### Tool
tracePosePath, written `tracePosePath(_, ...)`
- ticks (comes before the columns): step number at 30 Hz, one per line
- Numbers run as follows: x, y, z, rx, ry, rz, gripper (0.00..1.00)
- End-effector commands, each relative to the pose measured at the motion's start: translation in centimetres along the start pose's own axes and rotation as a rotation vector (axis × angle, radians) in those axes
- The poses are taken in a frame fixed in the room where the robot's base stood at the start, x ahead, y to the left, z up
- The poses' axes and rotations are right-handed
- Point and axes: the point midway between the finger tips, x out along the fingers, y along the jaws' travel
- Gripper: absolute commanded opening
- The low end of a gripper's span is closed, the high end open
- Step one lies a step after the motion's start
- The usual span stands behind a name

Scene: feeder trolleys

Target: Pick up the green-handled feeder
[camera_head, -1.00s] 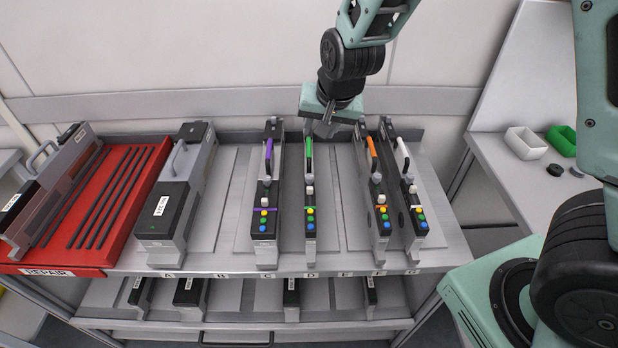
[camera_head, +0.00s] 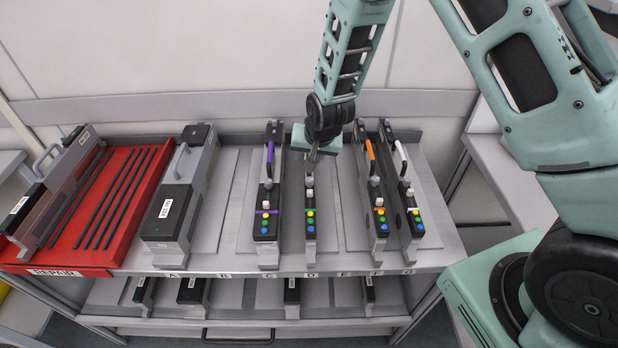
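The green-handled feeder (camera_head: 310,226) stands in slot D on the upper shelf of the trolley. Its front block with coloured buttons and a white knob shows, but its green handle is hidden behind my gripper. My gripper (camera_head: 314,158) points down over the handle area of this feeder. The fingers are small and dark, and I cannot tell whether they are open or shut, or whether they touch the handle.
A purple-handled feeder (camera_head: 267,218) stands close on the left. An orange-handled feeder (camera_head: 379,215) and a white-handled feeder (camera_head: 411,212) stand to the right. A wide grey feeder (camera_head: 169,218) and a red repair tray (camera_head: 62,258) are further left. Slot E is empty.

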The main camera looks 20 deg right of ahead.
Motion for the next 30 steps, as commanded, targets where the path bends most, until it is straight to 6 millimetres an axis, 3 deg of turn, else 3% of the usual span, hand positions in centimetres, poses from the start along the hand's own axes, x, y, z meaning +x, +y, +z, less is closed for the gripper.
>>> tracePosePath(10, 0.8, 0.0, 0.0, 0.0, 0.0, -0.001, 0.37)
tracePosePath(14, 0.8, 0.0, 0.0, 0.0, 0.0, 0.0, 0.04)
tracePosePath(15, 0.8, 0.0, 0.0, 0.0, 0.0, 0.0, 0.0)
tracePosePath(25, 0.6, -0.1, -0.2, 0.001, 0.004, -0.003, 0.0)
tracePosePath(30, -0.5, -0.4, -0.7, 0.001, 0.007, -0.004, 0.0)
